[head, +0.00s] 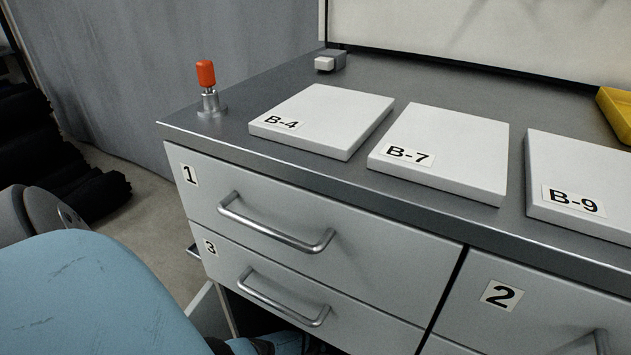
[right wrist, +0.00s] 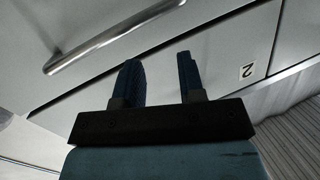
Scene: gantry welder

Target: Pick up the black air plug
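No black air plug can be made out in either view. In the right wrist view my right gripper (right wrist: 162,82) has its two dark ridged fingers apart with nothing between them. It is in front of the drawer fronts, near the label 2 (right wrist: 246,71). In the head view neither gripper's fingers can be seen. A blue part of my own body fills the lower left, and a little of my arm shows below the drawers.
A grey cabinet top (head: 240,105) carries white plates B-4 (head: 325,115), B-7 (head: 450,145) and B-9 (head: 585,170). An orange-topped metal fitting (head: 206,75) stands at its left corner, and a yellow tray (head: 615,112) at right. Drawers 1 (head: 350,235), 3 (head: 350,300) and 2 (head: 550,310) look shut.

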